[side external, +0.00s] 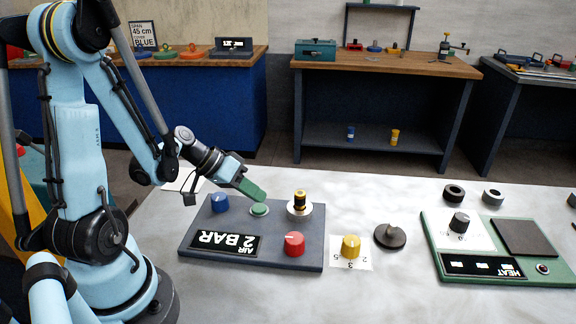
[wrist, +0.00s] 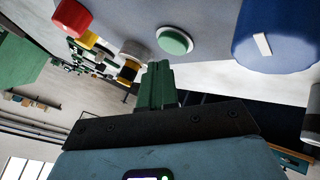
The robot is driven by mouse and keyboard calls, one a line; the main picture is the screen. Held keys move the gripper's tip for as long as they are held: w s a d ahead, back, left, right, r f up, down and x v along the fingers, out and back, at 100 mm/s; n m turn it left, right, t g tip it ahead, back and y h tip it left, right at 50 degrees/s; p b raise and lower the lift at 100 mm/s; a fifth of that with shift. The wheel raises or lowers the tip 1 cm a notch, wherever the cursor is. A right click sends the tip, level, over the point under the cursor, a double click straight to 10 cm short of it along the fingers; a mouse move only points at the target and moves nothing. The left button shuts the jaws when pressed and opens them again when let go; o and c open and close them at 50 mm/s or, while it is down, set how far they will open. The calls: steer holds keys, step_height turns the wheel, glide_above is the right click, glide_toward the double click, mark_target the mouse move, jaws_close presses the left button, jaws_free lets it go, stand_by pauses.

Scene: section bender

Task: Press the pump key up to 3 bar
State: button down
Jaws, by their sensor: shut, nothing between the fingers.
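The air panel (side external: 258,262) is a dark grey slab on the table in the side view. Its display (side external: 225,242) reads "AIR 2 BAR". A round green key (side external: 260,209) sits near its back edge, between a blue knob (side external: 220,202) and a black-and-gold post on a white disc (side external: 300,206). A red knob (side external: 294,244) is at the front right. My gripper (side external: 255,192) has green fingers, shut and empty, tilted down just above the green key. In the wrist view, the fingertips (wrist: 158,68) are close to the green key (wrist: 174,40) with a gap visible.
A yellow knob (side external: 350,247) stands on a numbered white card right of the panel. A green heat panel (side external: 440,262) is at the far right. The table front is clear.

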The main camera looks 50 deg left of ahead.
mark_target(255, 207)
steer(key=shift+r, duration=2.5)
steer(key=s+d+r+m+y, duration=0.2)
steer(key=d+r+y, duration=0.3)
steer(key=d, duration=0.4)
steer(key=shift+g, duration=0.3)
steer(key=shift+m, duration=0.3)
